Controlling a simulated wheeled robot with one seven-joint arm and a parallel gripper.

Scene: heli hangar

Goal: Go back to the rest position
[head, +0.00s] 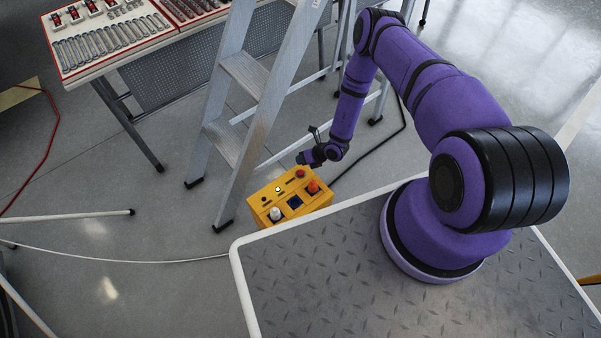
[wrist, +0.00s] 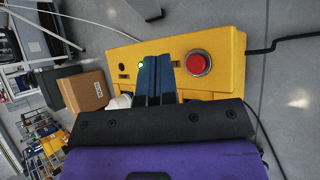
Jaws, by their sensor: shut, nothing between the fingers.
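My purple arm reaches from my deck down and away. I cannot tell whether the fingertips touch the box. Part of the box is hidden behind the gripper.
An aluminium stepladder (head: 265,95) stands close beside the box and my forearm. A table with tools (head: 110,40) is at the back left. A black cable (head: 370,152) runs from the box. A cardboard box (wrist: 83,90) shows in the wrist view.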

